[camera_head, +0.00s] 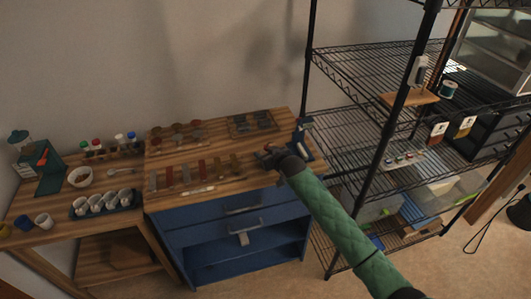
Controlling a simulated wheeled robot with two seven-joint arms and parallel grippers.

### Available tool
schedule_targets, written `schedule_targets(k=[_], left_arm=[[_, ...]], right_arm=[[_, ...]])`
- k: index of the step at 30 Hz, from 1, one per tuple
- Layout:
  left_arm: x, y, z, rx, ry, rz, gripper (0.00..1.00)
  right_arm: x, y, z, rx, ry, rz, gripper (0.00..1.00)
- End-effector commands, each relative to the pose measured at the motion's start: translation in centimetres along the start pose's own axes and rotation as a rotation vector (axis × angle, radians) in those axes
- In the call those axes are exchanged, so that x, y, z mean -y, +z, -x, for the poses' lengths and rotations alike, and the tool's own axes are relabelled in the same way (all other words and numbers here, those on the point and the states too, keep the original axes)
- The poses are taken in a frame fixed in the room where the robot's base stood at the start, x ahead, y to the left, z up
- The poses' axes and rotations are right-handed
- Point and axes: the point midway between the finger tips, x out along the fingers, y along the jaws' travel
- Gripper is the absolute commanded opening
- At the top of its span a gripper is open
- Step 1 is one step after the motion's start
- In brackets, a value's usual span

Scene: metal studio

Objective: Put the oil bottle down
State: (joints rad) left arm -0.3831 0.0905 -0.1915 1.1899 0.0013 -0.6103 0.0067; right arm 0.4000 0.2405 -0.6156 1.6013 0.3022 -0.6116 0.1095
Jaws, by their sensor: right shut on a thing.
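My right gripper (270,155) reaches in at the end of the green-sleeved arm, over the right part of the wooden top of the blue workbench (225,158). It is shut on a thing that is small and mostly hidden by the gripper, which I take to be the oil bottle. Its shape cannot be made out, nor whether it touches the bench top. My left gripper is not in view.
A dark blue tool (304,142) stands at the bench's right corner, close beside my gripper. Rows of tools (195,173) lie to the left. A black wire shelf (340,125) rises to the right. A side table (50,237) with cups and jars stands left.

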Motion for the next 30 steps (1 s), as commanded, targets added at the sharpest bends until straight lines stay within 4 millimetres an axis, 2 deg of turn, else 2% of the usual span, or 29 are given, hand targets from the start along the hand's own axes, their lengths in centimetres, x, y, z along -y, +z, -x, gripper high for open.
schedule_targets(k=[4, 5, 8, 20, 23, 24, 30], left_arm=[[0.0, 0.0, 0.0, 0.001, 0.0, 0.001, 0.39], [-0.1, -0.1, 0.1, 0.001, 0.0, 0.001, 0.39], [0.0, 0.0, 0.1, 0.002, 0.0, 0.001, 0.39], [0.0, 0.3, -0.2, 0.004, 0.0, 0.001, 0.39], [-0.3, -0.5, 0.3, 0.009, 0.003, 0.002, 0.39], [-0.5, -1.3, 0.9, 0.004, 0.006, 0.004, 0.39], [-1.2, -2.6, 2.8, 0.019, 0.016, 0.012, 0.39]], right_arm=[[0.0, 0.2, -0.1, 0.0, 0.0, 0.0, 0.23], [0.0, 0.2, -0.1, 0.0, 0.0, 0.0, 0.52], [0.0, 0.2, -0.1, 0.0, 0.0, 0.0, 0.7], [-0.1, 0.1, 0.4, 0.0, 0.001, 0.0, 0.7], [-0.1, 0.2, 1.5, 0.0, 0.001, 0.001, 0.7], [-0.1, 0.2, 2.2, -0.002, 0.001, 0.001, 0.7], [0.0, 0.3, 6.1, -0.001, 0.0, 0.001, 0.7]])
